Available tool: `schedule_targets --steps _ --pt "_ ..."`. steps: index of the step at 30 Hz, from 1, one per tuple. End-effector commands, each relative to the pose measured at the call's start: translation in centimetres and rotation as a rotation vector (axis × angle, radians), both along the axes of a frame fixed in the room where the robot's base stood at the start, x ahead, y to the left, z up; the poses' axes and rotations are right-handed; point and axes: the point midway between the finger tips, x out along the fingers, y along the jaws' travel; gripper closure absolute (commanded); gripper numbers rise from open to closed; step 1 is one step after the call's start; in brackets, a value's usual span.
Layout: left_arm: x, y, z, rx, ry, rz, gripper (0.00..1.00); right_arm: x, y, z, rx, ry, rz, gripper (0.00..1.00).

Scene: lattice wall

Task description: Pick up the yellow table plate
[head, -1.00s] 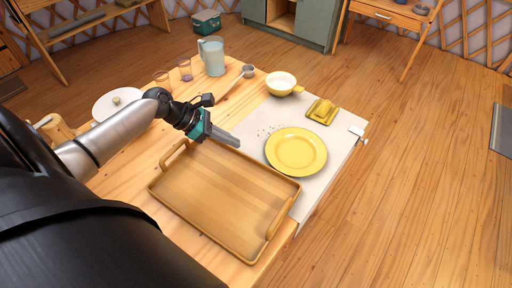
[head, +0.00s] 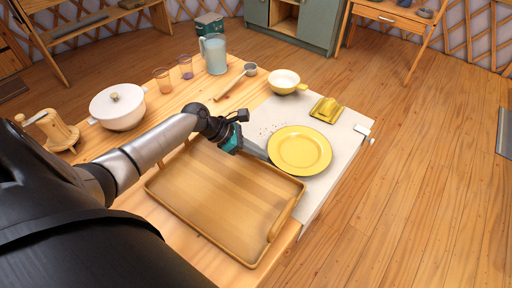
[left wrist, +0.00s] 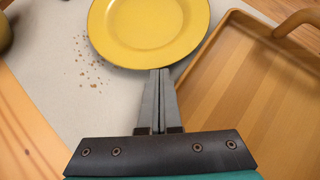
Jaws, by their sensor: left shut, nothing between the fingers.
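The yellow plate (head: 299,150) lies flat on the pale cloth on the table. In the left wrist view the plate (left wrist: 148,28) is at the top, just ahead of the fingertips. My left gripper (head: 264,156) is shut and empty, its tips at the plate's near left rim. In the left wrist view the two fingers of the left gripper (left wrist: 159,72) are together and overlap the rim edge. I cannot tell whether they touch it. My right gripper is in neither view.
A wooden tray (head: 217,238) lies close below the left arm; its handle and rim rise near the plate. A yellow-and-white bowl (head: 285,82), yellow folded-looking item (head: 326,109), blue-grey pitcher (head: 214,55) and white pot (head: 118,107) stand around. Crumbs (left wrist: 91,65) lie left of the plate.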

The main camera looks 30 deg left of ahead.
Motion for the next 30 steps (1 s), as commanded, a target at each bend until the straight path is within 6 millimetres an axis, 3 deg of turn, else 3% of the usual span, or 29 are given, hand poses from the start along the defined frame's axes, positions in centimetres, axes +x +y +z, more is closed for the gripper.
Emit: schedule_targets --steps 7,14,21,30 --pt "0.1 -0.1 0.1 -0.001 0.0 0.002 1.0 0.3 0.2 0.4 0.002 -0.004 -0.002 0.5" --pt "1.6 -1.6 0.6 -0.006 -0.002 0.006 1.0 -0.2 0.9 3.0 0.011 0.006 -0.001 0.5" --pt "3.9 -4.5 0.5 -0.007 -0.003 0.002 1.0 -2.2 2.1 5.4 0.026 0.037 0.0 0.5" --pt "7.8 -9.3 0.1 -0.005 -0.002 -0.001 1.0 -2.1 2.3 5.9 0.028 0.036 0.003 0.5"
